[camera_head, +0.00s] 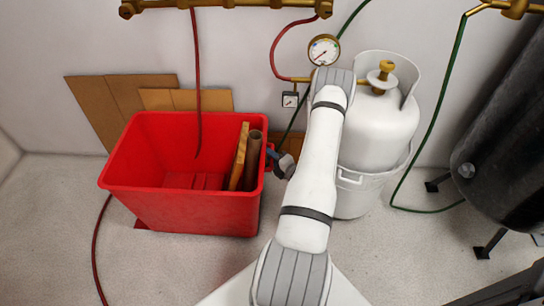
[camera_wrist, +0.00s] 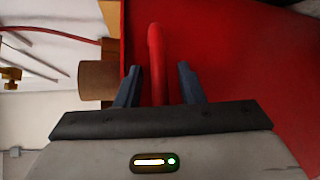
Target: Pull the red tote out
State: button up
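The red tote (camera_head: 190,211) stands on the floor at the left in the head view, its open top showing. A wooden board (camera_head: 239,157) and a brown tube (camera_head: 253,161) lean inside its right end. My gripper (camera_head: 271,157) is at the tote's right end. In the wrist view my gripper (camera_wrist: 159,72) is open, its two dark fingers on either side of the red handle (camera_wrist: 156,50), with gaps visible on both sides. The tote's red wall (camera_wrist: 245,70) fills the right of that view. The handle is mostly hidden in the head view.
A white gas cylinder (camera_head: 380,131) stands behind my arm at the right, with a gauge (camera_head: 324,50) and hoses by it. Cardboard sheets (camera_head: 100,108) lean on the wall behind the tote. A black tank (camera_head: 505,170) is at far right. The floor in front of the tote is mostly clear.

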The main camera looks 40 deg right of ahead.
jog(key=s+r+p, duration=0.1)
jog(key=s+p, duration=0.1)
jog(key=s, duration=0.5)
jog(key=shift+s+d, duration=0.25)
jog(key=shift+s, duration=0.15)
